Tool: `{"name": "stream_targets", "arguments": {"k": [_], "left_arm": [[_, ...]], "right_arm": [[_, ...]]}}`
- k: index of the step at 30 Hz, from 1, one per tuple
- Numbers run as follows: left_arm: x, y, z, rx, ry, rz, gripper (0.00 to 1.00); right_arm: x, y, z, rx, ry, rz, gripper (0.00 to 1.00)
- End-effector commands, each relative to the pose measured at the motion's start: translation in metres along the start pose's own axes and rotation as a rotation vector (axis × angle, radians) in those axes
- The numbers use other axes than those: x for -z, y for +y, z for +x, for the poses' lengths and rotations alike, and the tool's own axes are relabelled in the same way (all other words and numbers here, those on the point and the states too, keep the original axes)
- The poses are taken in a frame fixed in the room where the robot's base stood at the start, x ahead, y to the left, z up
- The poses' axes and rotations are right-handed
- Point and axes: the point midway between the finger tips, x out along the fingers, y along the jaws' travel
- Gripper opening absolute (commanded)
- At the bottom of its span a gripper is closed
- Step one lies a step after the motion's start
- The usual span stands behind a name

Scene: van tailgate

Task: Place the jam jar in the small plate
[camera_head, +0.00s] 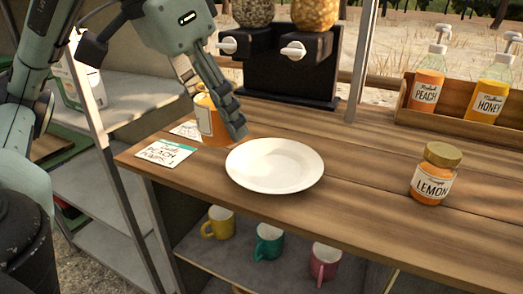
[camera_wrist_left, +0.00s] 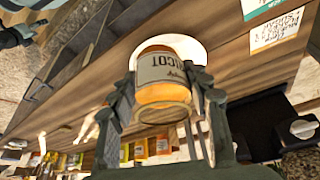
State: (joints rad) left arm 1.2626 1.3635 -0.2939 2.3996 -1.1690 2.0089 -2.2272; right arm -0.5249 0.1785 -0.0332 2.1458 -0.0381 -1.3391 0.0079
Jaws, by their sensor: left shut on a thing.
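My left gripper (camera_head: 214,112) is shut on an orange jam jar (camera_head: 206,124) with a pale label. In the left wrist view the jar (camera_wrist_left: 163,90) sits between the two fingers, and part of its label reads "COT". In the head view a finger covers the jar's right side. The small white plate (camera_head: 274,165) lies empty on the wooden counter, just right of and nearer than the jar. The plate also shows behind the jar in the left wrist view (camera_wrist_left: 194,50). Whether the jar touches the counter is hard to tell. My right gripper is out of view.
A lemon jar (camera_head: 436,175) with a gold lid stands right of the plate. Written cards (camera_head: 165,153) lie at the counter's left end. A black dispenser (camera_head: 285,65) and a wooden bottle crate (camera_head: 462,115) stand behind. Mugs (camera_head: 269,241) sit on the shelf below.

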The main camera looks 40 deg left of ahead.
Motion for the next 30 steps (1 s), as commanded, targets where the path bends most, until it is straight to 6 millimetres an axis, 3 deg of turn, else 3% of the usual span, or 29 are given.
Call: {"name": "stream_targets", "arguments": {"k": [7, 14, 21, 26, 30], "left_arm": [[0.001, 0.0, 0.003, -0.005, 0.0, 0.008, 0.07], [0.033, 0.001, 0.047, -0.006, -0.005, 0.007, 0.07], [0.067, 0.001, 0.091, -0.004, -0.001, 0.005, 0.07], [0.076, 0.001, 0.104, -0.003, 0.001, 0.005, 0.07], [0.07, 0.001, 0.121, -0.001, -0.003, 0.005, 0.07]], "right_arm": [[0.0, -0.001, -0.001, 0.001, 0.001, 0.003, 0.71], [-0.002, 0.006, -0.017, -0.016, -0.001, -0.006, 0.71], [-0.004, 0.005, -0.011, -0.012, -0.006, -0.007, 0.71], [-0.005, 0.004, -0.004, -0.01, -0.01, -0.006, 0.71], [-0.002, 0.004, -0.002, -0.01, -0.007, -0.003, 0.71]]}}
